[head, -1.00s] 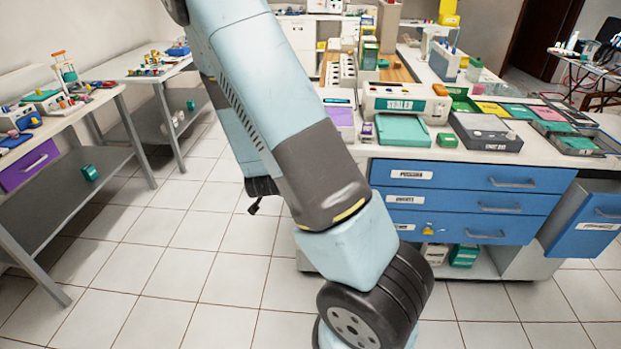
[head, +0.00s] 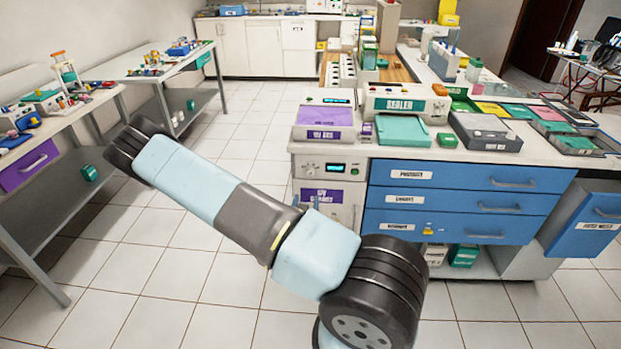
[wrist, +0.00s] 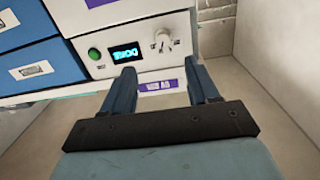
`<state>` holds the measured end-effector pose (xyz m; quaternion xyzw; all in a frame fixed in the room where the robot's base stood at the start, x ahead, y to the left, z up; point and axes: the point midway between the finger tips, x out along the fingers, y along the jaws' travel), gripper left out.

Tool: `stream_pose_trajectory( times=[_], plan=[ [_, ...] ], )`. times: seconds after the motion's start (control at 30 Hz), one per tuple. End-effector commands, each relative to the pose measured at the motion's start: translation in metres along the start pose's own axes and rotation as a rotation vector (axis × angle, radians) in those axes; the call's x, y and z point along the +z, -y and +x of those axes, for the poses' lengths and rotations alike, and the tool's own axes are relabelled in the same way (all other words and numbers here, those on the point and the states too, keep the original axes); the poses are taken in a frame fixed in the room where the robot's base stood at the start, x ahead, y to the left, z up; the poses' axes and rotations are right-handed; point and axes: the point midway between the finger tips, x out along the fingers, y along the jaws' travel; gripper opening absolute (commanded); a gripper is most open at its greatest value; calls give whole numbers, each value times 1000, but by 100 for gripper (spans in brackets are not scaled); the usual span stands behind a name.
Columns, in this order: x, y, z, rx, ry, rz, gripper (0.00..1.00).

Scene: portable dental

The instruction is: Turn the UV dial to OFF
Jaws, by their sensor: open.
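The UV unit (head: 330,194) is a white front with a purple label, set under the bench at the left of the blue drawers. Its light dial (head: 309,167) is at the left of a lit display (head: 335,168). In the wrist view, which looks upside down, the dial (wrist: 162,41) is right of the display (wrist: 124,53) and a green button (wrist: 94,53). Its setting is too small to read. My gripper (wrist: 160,74) is open and empty, apart from the panel, with the dial beyond the gap between its fingers.
A purple-labelled box (head: 323,120) stands on the bench above the UV unit. Blue drawers (head: 460,202) adjoin it at the right. Side tables (head: 50,190) stand at the left. The tiled floor between is clear apart from my arm.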

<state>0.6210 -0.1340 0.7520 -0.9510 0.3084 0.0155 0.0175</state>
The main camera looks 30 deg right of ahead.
Motion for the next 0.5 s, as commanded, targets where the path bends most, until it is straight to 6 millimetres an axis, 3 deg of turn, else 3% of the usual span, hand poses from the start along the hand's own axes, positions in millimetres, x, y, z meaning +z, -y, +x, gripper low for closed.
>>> stream_pose_trajectory(
  times=[0.27,0.5],
  plan=[
    [-1,-2,3,-33,-42,-25,60],
    [-2,0,37,-33,-42,-23,60]
  ],
)
